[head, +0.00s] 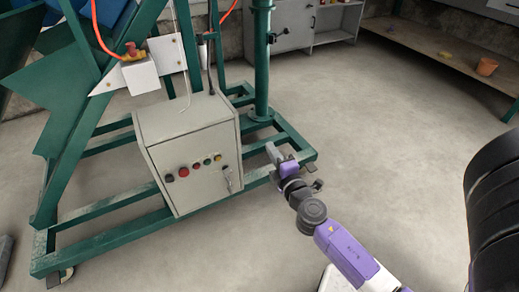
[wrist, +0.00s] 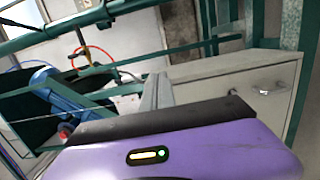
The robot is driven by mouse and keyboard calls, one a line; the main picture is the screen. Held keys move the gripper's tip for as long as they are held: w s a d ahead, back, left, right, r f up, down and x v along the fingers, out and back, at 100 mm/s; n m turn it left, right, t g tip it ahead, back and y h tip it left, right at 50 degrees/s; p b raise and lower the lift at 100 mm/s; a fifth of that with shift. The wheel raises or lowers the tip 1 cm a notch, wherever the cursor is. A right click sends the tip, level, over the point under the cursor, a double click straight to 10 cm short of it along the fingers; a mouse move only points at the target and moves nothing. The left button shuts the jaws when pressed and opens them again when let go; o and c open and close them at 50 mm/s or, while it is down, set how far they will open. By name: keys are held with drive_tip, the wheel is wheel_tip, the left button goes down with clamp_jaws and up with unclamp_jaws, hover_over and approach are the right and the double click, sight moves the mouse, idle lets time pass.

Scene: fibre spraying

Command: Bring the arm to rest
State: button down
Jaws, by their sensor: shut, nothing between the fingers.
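My arm (head: 345,255) reaches up from the bottom right of the head view, purple and grey. My gripper (head: 270,150) is at its end, shut and empty, just right of the grey control box and in front of the green frame. In the wrist view the purple gripper body fills the bottom, and the shut grey fingers (wrist: 157,90) point away in the middle. I cannot tell from the head view whether the fingers touch the frame.
The control box (head: 190,145) with coloured buttons stands on the green steel frame (head: 90,260). A wooden bench (head: 440,55) with an orange pot (head: 487,66) is at the back right. A black ribbed object (head: 497,210) stands at the right edge. The floor between is clear.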

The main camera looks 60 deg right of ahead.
drive_tip(key=shift+s+d, duration=0.15)
drive_tip(key=shift+s, duration=0.65)
drive_tip(key=shift+s+d, duration=0.15)
drive_tip(key=shift+s, duration=0.6)
drive_tip(key=s+a+r+m+t+y, duration=0.2)
drive_tip(key=a+y, duration=0.5)
drive_tip(key=a, duration=1.1)
drive_tip(key=s+a+r+m+y, duration=0.2)
drive_tip(key=s+a+m, duration=0.2)
drive_tip(key=s+a, duration=0.4)
drive_tip(key=s+a+r+m+y, duration=0.2)
drive_tip(key=s+a+m+y, duration=0.15)
drive_tip(key=s+a, duration=0.4)
wheel_tip(320, 180, up, 29)
drive_tip(key=a+p, duration=0.1)
drive_tip(key=p, duration=2.8)
drive_tip(key=shift+w+a+g+h, duration=0.3)
drive_tip(key=shift+w+g+h, duration=0.05)
drive_tip(key=shift+w+g, duration=0.1)
